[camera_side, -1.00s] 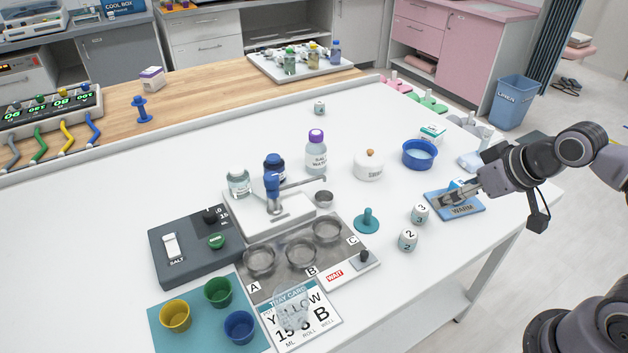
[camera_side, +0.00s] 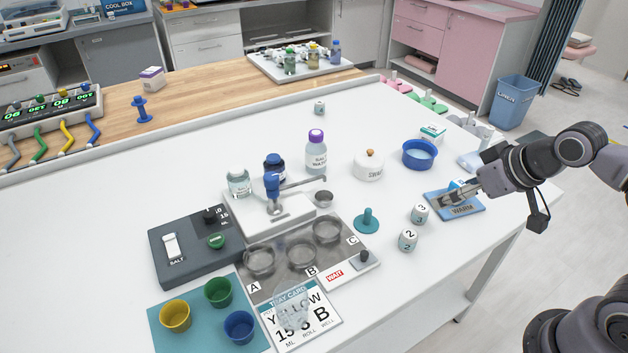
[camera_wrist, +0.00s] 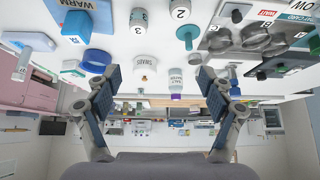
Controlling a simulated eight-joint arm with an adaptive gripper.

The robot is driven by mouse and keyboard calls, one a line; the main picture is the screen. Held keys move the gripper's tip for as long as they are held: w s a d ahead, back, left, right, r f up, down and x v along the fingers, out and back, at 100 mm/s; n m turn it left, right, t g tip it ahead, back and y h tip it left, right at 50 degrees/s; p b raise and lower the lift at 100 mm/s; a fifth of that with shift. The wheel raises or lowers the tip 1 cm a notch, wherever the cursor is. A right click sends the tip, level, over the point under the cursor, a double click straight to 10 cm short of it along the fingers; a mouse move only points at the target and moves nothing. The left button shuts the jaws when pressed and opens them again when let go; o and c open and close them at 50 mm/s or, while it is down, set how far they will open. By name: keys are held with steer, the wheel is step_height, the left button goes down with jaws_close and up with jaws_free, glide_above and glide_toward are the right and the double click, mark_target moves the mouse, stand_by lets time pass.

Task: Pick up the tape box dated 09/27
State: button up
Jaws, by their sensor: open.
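A small white and teal box (camera_side: 432,134) stands behind the blue bowl at the right of the table; it also shows in the wrist view (camera_wrist: 74,69). A white and purple box (camera_side: 151,78) stands on the wooden counter at the far left. No date is legible on either box. My gripper (camera_side: 450,199) is over the blue WARM pad (camera_side: 468,209), in front of the white and teal box and apart from it. In the wrist view my gripper (camera_wrist: 159,75) has its fingers wide apart with nothing between them. A blue block (camera_side: 457,184) is beside the gripper, partly hidden.
The blue bowl (camera_side: 419,155) and the white swab jar (camera_side: 369,165) stand left of the gripper. Two white numbered pots, marked 3 (camera_side: 420,214) and 2 (camera_side: 408,240), are close to the pad. A purple-capped bottle (camera_side: 316,155) is farther left.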

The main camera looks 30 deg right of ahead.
steer(key=w+d+r+m+g+h, duration=0.1)
steer(key=w+d+r+m, duration=0.4)
steer(key=w, duration=0.4)
steer(key=m+g+h, duration=0.3)
steer(key=m+g, duration=0.2)
steer(key=m, duration=0.5)
glide_above(433, 129)
steer(key=a, duration=0.4)
step_height(433, 129, down, 10)
steer(key=shift+m, duration=0.3)
steer(key=x, duration=0.6)
steer(key=shift+s+d, duration=0.15)
steer(key=shift+s, duration=0.15)
steer(key=shift+d+x, duration=0.15)
steer(key=shift+x, duration=1.15)
steer(key=shift+d+x, duration=0.15)
steer(key=shift+x, duration=1.15)
steer(key=shift+s+r, duration=0.1)
steer(key=shift+r, duration=0.05)
steer(key=c, duration=1.3)
